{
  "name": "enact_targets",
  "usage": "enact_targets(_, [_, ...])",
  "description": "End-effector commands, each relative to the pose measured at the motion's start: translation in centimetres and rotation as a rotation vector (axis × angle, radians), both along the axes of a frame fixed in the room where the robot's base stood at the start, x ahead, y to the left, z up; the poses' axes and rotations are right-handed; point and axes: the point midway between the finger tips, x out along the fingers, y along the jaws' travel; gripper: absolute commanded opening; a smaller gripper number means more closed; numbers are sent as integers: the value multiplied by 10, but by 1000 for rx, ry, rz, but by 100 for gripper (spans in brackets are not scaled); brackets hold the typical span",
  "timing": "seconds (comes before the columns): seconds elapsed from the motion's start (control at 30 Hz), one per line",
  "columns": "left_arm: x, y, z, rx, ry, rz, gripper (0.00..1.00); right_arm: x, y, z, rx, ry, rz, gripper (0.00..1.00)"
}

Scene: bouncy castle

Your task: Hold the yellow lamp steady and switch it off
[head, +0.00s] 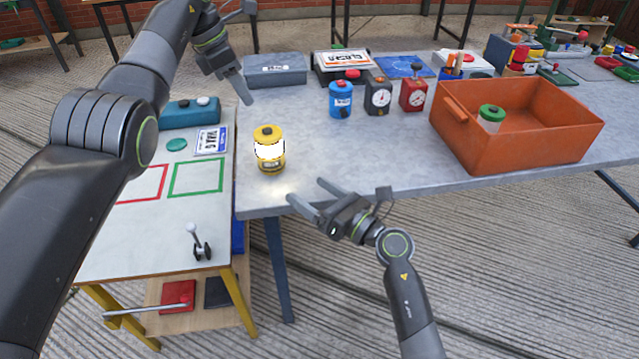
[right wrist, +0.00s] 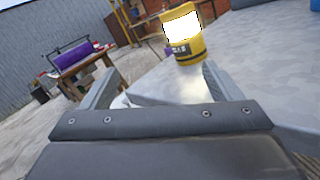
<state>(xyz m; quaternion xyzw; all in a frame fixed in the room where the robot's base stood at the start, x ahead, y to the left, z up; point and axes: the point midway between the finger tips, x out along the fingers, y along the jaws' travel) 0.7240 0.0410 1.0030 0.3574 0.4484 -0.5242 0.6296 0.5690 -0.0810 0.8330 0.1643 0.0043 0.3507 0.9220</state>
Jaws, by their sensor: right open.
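The yellow lamp (head: 269,150) stands upright on the grey table, near its left end. Its white middle glows, and a dark knob sits on its top. The lamp (right wrist: 184,36) also shows in the right wrist view, ahead of the fingers and apart from them. My right gripper (head: 312,193) is open and empty, low at the table's front edge, in front of and right of the lamp. My left gripper (head: 246,100) is above the table's back left corner, behind and left of the lamp, not touching it. Its fingers overlap in the picture, so its opening is unclear.
An orange crate (head: 560,147) with a green-lidded jar (head: 491,118) stands right on the table. A blue canister (head: 340,99) and two gauges (head: 378,97) stand behind the lamp. A lower side table (head: 140,235) adjoins at left. The table between lamp and crate is clear.

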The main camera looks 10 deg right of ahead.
Motion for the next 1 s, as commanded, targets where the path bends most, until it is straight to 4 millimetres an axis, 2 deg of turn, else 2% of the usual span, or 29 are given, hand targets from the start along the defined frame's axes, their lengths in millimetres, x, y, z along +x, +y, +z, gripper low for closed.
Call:
enact_targets(0.2, [0, 0, 0, 0, 0, 0, 36, 16, -8, 6, -216, -80, -87, 84])
enact_targets(0.47, [0, 0, 0, 0, 0, 0, 36, 26, -12, 4, -312, -106, -127, 84])
enact_targets(0.67, [0, 0, 0, 0, 0, 0, 36, 48, 4, 5, -314, -107, -126, 84])
enact_targets(1.0, [0, 0, 0, 0, 0, 0, 36, 98, 38, 4, -313, -105, -126, 84])
